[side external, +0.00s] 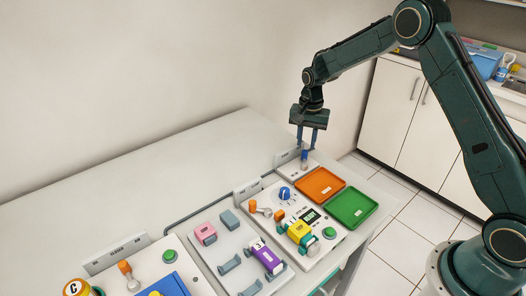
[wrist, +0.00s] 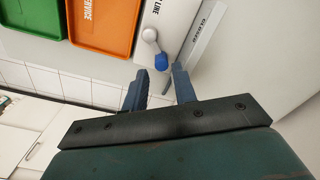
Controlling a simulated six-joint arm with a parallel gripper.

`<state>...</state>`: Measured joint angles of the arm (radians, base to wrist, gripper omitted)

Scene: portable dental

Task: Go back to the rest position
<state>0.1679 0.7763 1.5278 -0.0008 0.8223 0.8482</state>
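My gripper (side external: 307,147) is at the back right of the table, pointing down. Its two fingers are apart, with nothing held between them. Just below the fingertips stands a small lever with a blue handle (side external: 304,156) on a white panel (side external: 291,172). In the wrist view, the open fingers (wrist: 160,75) frame the tip of the blue handle (wrist: 163,62), which is joined to a round grey-white pivot. Whether a finger touches the handle I cannot tell.
An orange tray (side external: 320,184) and a green tray (side external: 351,208) lie right of the panel. Nearer are a control panel with a blue knob (side external: 285,193), a yellow block (side external: 299,232), a purple block (side external: 268,257) and a pink block (side external: 205,233). The table's back left is clear.

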